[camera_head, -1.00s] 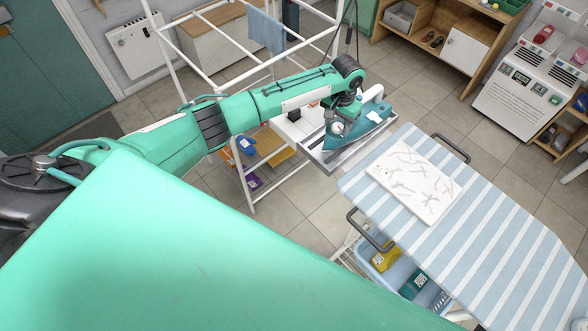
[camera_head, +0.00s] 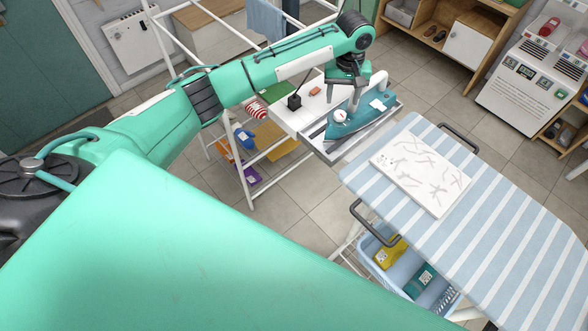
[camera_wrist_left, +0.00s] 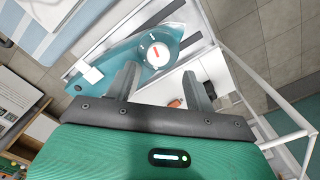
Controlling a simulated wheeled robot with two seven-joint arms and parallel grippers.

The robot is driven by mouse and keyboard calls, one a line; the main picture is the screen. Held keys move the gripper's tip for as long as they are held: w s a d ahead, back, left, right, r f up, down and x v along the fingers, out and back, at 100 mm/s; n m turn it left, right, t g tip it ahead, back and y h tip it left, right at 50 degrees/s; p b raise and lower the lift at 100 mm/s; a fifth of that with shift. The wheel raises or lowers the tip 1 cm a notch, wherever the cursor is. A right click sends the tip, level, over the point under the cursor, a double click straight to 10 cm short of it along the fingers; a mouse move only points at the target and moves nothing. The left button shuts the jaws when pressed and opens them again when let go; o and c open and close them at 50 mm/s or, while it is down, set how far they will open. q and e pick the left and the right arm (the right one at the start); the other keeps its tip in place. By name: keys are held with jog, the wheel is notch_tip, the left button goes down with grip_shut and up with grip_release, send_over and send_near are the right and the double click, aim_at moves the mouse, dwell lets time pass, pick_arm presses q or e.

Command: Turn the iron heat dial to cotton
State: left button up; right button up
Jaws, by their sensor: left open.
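The teal iron (camera_head: 362,122) lies on a metal-edged rest at the end of the ironing board. Its heat dial (camera_head: 340,116) is a white round knob on the iron's near end. In the left wrist view the dial (camera_wrist_left: 158,54) shows a red mark on its face; its setting labels are too small to read. My left gripper (camera_head: 343,104) points down just above and behind the dial, apart from it. In the left wrist view its two fingers (camera_wrist_left: 160,82) are spread with nothing between them. My right gripper is not in view.
The striped ironing board (camera_head: 480,225) carries a white patterned panel (camera_head: 420,172). A white shelf (camera_head: 285,112) beside the iron holds a small black item (camera_head: 294,102). White drying-rack bars (camera_head: 238,165) stand to the left. A blue basket (camera_head: 375,262) sits under the board.

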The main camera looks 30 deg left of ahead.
aim_at(340, 114)
pick_arm(q)
notch_tip(340, 114, up, 7)
jog(key=b, duration=0.2)
jog(key=s+d+f+m+t+h, duration=0.1)
jog(key=s+d+f+m, duration=0.25)
jog(key=s+f, duration=0.4)
jog(key=s+d+f+m+h, duration=0.1)
jog(key=s+d+f+m, duration=0.1)
jog(key=s+d+f, duration=0.4)
jog(key=s+a+f+t, duration=0.1)
jog(key=s+a+f, duration=0.2)
jog(key=s, duration=0.6)
jog(key=s+a+f+m+t, duration=0.1)
jog(key=s+a+f, duration=0.2)
jog(key=s, duration=0.5)
jog(key=shift+s+a+f, duration=0.15)
jog(key=shift+s+a, duration=0.2)
jog(key=shift+a, duration=0.35)
